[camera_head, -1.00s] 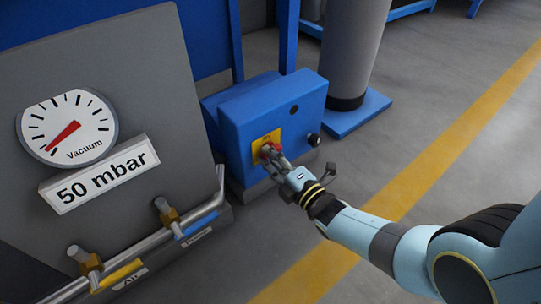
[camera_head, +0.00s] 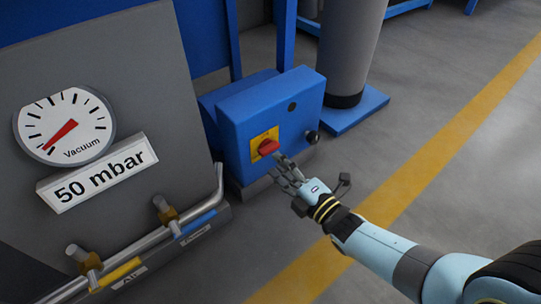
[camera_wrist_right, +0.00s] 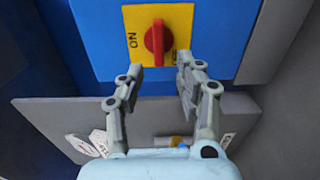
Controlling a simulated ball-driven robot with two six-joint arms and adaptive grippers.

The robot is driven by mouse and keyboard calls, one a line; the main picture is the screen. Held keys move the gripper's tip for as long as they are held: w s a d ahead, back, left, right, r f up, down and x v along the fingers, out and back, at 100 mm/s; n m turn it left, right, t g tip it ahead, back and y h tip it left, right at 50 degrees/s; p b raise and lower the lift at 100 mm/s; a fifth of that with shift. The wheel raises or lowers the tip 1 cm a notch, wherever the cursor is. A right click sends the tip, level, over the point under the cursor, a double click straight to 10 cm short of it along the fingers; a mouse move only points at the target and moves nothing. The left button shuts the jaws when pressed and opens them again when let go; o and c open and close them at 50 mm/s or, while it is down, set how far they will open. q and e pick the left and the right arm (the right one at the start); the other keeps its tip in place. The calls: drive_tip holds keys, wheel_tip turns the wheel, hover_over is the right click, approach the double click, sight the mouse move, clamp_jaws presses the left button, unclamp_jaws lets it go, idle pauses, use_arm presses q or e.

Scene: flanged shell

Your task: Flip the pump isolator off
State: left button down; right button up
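The pump isolator is a red rotary handle (camera_head: 268,147) on a yellow plate (camera_head: 260,137), on the front of a blue box (camera_head: 280,105). In the right wrist view the red handle (camera_wrist_right: 158,40) stands upright on the yellow plate (camera_wrist_right: 181,18). "ON" reads sideways to its left; marking at the right edge is too unclear to read. My right gripper (camera_head: 283,167) is open and empty, just in front of and below the handle, apart from it. Its two fingers (camera_wrist_right: 160,78) show spread in the wrist view. My left gripper is not in view.
A grey panel (camera_head: 150,75) at left carries a vacuum gauge (camera_head: 65,125) and a "50 mbar" sign (camera_head: 98,173). Pipes with brass valves (camera_head: 167,214) run below it. A grey column (camera_head: 352,45) stands behind the box. The floor at right is clear, with a yellow line (camera_head: 470,112).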

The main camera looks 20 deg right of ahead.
drive_tip(key=v, duration=0.7)
drive_tip(key=shift+r, duration=0.1)
